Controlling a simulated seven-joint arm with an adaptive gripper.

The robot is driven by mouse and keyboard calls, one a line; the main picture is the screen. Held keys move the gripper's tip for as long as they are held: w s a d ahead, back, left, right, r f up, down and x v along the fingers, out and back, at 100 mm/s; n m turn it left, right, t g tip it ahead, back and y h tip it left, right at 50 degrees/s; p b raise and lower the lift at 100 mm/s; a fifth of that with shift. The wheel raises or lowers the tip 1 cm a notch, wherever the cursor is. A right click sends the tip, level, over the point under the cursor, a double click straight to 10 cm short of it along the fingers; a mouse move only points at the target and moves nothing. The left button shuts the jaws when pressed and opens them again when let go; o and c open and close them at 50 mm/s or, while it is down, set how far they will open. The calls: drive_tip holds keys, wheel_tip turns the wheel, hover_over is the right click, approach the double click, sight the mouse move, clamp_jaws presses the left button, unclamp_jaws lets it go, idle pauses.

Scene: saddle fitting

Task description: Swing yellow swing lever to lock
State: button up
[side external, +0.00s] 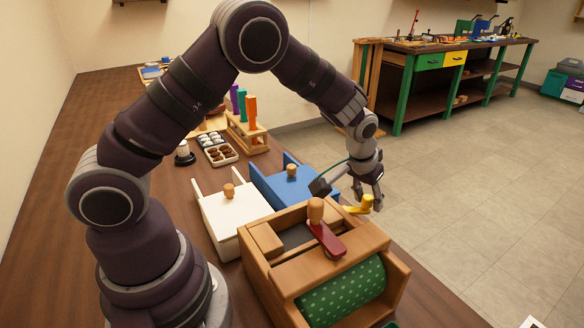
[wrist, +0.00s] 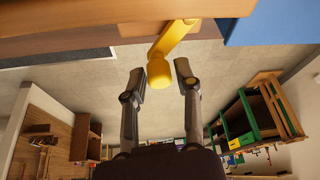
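The yellow swing lever (side external: 354,209) sticks out from the far right side of a wooden box fixture (side external: 268,273). In the wrist view, the lever's arm (wrist: 176,36) comes down from the wooden edge and ends in a round yellow knob (wrist: 159,73). My gripper (side external: 368,198) points down at the lever's outer end. In the wrist view, my gripper (wrist: 160,72) is open, with the knob showing between the two fingertips and a gap on both sides. I cannot tell whether the knob is fully between the fingers in depth.
A red lever (side external: 327,238) with a wooden knob (side external: 316,211) lies on the fixture's top. A green dotted roll (side external: 342,293) sits in its front. The floor side is open.

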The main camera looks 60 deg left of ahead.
sight(363, 212)
clamp_jaws()
drive_tip(key=shift+d, duration=0.1)
drive_tip(key=m+h, duration=0.1)
drive_tip(key=m, duration=0.1)
drive_tip(key=s+d+m+h, duration=0.1)
drive_tip(key=m, duration=0.1)
drive_tip(key=shift+s+d+m, duration=0.1)
drive_tip(key=shift+s+m, duration=0.05)
drive_tip(key=shift+m, duration=0.25)
drive_tip(key=shift+s+d+m+g+h, duration=0.15)
drive_tip(key=shift+s+m+h, duration=0.2)
drive_tip(key=shift+m, duration=0.6)
drive_tip(key=shift+s+d+m+g+h, duration=0.1)
drive_tip(key=shift+s+m+h, duration=0.2)
drive_tip(key=shift+m, duration=0.6)
drive_tip(key=shift+s+d+m+g+h, duration=0.15)
drive_tip(key=shift+s+m+h, duration=0.2)
drive_tip(key=shift+m, duration=0.6)
drive_tip(key=shift+o, duration=2.1)
unclamp_jaws()
